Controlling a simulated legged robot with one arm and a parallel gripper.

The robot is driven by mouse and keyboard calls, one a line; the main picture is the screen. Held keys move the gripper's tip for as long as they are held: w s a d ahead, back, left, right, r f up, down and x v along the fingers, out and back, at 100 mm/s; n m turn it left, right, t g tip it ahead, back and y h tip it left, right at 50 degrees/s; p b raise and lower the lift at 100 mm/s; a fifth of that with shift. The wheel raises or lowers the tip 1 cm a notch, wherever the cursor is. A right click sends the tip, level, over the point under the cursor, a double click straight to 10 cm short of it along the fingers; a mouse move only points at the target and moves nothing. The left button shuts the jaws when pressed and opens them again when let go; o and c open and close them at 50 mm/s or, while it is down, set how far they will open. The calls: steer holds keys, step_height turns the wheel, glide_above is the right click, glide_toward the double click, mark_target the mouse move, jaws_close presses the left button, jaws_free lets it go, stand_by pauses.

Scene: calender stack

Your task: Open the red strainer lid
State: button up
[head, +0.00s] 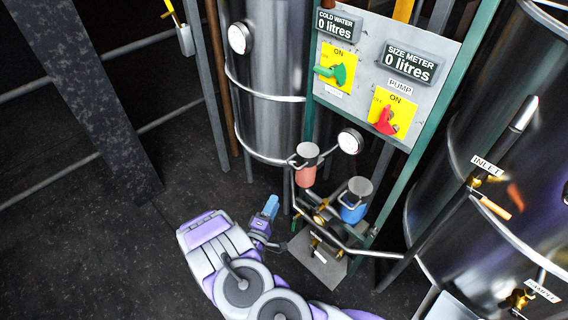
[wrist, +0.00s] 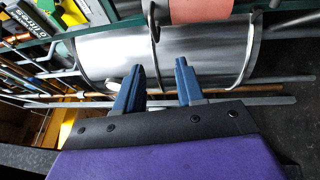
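The red strainer (head: 306,172) stands left of the blue strainer in the head view, with a grey lid (head: 307,149) on top and a wire handle at its side. The lid appears to be on. My gripper (head: 270,207) is to the left of and lower than the red strainer in the picture, apart from it. In the wrist view my gripper (wrist: 157,75) has its two blue fingers spread with nothing between them. Part of the salmon-red strainer body (wrist: 198,10) shows at the top edge of that view; its lid is not clearly visible there.
The blue strainer (head: 352,211) stands close by on the right, among pipes above a base plate (head: 318,266). A steel tank (head: 268,110) rises behind. The control panel (head: 385,75) is above, and a large tank (head: 510,180) is at right. The floor at left is open.

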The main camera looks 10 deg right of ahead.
mark_target(292, 165)
steer(key=shift+n, duration=0.3)
steer(key=x, duration=1.1)
steer(key=r+b+x, duration=0.1)
steer(key=x, duration=0.5)
steer(key=shift+d+r, duration=0.1)
steer(key=shift+d, duration=0.1)
jaws_close()
